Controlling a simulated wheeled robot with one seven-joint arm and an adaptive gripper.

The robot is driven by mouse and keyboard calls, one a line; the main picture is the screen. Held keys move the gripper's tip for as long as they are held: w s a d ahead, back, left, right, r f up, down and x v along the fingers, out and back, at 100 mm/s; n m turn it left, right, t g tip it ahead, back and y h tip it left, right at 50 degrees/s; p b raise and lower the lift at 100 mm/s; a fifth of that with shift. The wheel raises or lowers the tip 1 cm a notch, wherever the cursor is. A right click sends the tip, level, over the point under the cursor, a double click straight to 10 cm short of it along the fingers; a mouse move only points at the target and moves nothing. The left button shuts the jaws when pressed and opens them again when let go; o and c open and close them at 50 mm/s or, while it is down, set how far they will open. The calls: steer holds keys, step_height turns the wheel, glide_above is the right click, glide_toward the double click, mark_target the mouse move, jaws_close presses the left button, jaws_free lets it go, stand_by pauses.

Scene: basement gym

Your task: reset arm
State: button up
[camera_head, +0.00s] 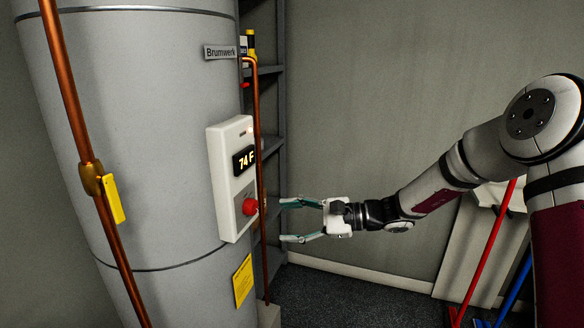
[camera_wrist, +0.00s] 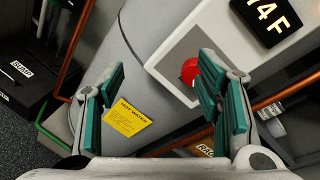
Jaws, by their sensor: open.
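My gripper (camera_head: 290,219) is open and empty in the head view, held out level to the left at the end of my arm. Its fingertips point toward the white control box (camera_head: 228,150) on the grey tank (camera_head: 145,110). A red button (camera_head: 250,206) sits low on that box, left of the fingertips, with a gap apparent between them. In the wrist view, the two teal-padded fingers of my gripper (camera_wrist: 160,85) are spread apart. The red button (camera_wrist: 190,71) shows between them, near the right finger. The display (camera_head: 244,160) reads 74 F.
Copper pipes (camera_head: 70,100) run along the tank, one with a yellow tag (camera_head: 113,199). A yellow label (camera_head: 243,280) is low on the tank. A grey shelf rack (camera_head: 273,130) stands behind. Red (camera_head: 490,250) and blue (camera_head: 515,290) poles lean at the right. A black box (camera_wrist: 28,75) sits on the floor.

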steer(key=s+r+n+g+h+p, duration=0.1)
steer(key=s+r+n+g+h, duration=0.3)
steer(key=s, duration=0.6)
steer(key=s+d+r+n+t+h+p, duration=0.1)
steer(key=s+d+r+h, duration=0.3)
steer(key=s, duration=0.5)
steer(key=s+d+r+n+t+h+p, duration=0.2)
steer(key=s+d+r+n+h, duration=0.1)
steer(key=s+d, duration=0.5)
steer(key=s+d+r+n+t+h+p, duration=0.2)
steer(key=s+d+r+n+h, duration=0.2)
steer(key=s+d, duration=0.3)
steer(key=s+r, duration=0.1)
steer(key=s, duration=0.4)
steer(key=shift+h, duration=0.3)
